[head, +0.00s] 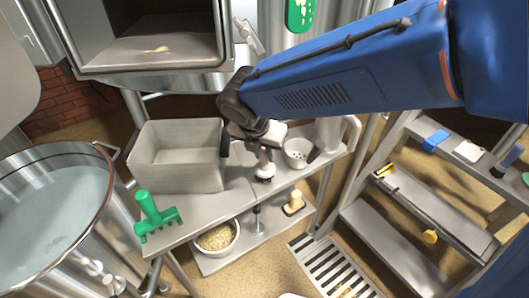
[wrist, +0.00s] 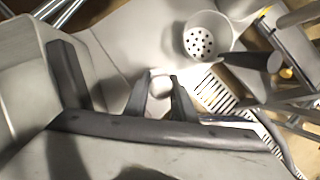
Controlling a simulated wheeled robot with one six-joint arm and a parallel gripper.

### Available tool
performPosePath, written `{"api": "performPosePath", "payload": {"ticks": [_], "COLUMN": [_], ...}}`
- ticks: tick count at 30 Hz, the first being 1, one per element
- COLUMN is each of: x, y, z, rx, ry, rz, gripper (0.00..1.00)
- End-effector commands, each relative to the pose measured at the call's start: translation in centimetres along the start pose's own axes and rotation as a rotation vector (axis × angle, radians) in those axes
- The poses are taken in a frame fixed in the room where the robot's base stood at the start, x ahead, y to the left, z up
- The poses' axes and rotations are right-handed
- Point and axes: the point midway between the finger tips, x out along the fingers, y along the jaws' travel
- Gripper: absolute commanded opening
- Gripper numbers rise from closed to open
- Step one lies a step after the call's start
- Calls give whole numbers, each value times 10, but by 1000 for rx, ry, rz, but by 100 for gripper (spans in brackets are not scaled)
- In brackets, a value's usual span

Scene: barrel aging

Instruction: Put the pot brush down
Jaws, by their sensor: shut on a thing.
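The brush hangs upright over the upper steel shelf (head: 235,200), just right of the grey bin. I cannot tell whether its bristles touch the shelf. In the wrist view a round white part of the brush (wrist: 160,84) shows between the two dark fingertips (wrist: 161,92); the rest of it is hidden.
The grey bin (head: 180,165) stands left, and a white perforated cup (head: 297,152) stands right. A green rake-like tool (head: 155,215) lies at the shelf's front left. Below are a bowl of grain (head: 217,237) and a yellowish brush (head: 294,203). The shelf front is partly clear.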

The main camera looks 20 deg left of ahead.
Motion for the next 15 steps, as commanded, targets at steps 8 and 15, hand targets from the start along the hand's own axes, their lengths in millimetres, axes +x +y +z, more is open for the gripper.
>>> {"api": "performPosePath", "payload": {"ticks": [8,15], "x": [2,2], "y": [0,0], "z": [-1,-1], "rx": [0,0], "ry": [-1,-1], "rz": [0,0], "gripper": [0,42]}}
